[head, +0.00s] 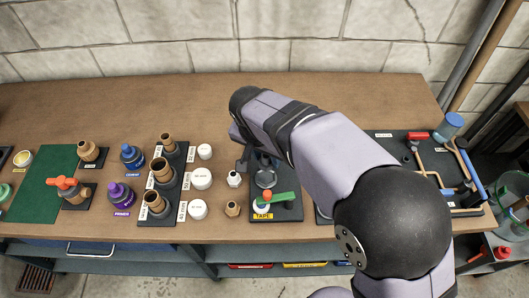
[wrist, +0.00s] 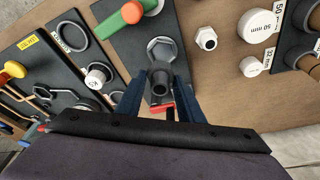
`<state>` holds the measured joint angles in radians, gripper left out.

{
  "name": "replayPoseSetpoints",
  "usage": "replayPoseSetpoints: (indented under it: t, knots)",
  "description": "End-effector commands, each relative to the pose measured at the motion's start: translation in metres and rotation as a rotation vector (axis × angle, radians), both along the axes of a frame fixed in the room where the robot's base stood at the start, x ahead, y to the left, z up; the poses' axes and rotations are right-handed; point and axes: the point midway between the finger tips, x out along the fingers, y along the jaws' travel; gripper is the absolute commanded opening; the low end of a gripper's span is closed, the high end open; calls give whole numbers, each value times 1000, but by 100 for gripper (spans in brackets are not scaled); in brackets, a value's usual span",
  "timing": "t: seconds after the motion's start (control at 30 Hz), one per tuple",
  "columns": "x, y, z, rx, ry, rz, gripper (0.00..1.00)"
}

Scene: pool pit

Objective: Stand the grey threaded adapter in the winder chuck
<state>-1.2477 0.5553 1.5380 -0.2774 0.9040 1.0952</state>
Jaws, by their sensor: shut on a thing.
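The grey threaded adapter (wrist: 160,82) is between the two blue fingers of my gripper (wrist: 160,92) in the wrist view, its open bore facing the camera. The gripper is shut on it. The winder chuck (wrist: 163,46), a grey ring with a faceted rim, lies just beyond the adapter on a dark board. The adapter's end overlaps the chuck's near edge in this view; whether they touch or are apart I cannot tell.
A green handle (head: 279,198) sits in front of the chuck on the same board. White caps (head: 201,179) and a dark rack with brown fittings (head: 161,170) are farther left. The back bench is clear.

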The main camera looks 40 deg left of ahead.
Motion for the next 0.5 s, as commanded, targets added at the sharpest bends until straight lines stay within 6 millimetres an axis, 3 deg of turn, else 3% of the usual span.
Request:
replayPoseSetpoints:
  t: [0.5]
  knots:
    - [0, 0, -33, -1, 1, 0, 12]
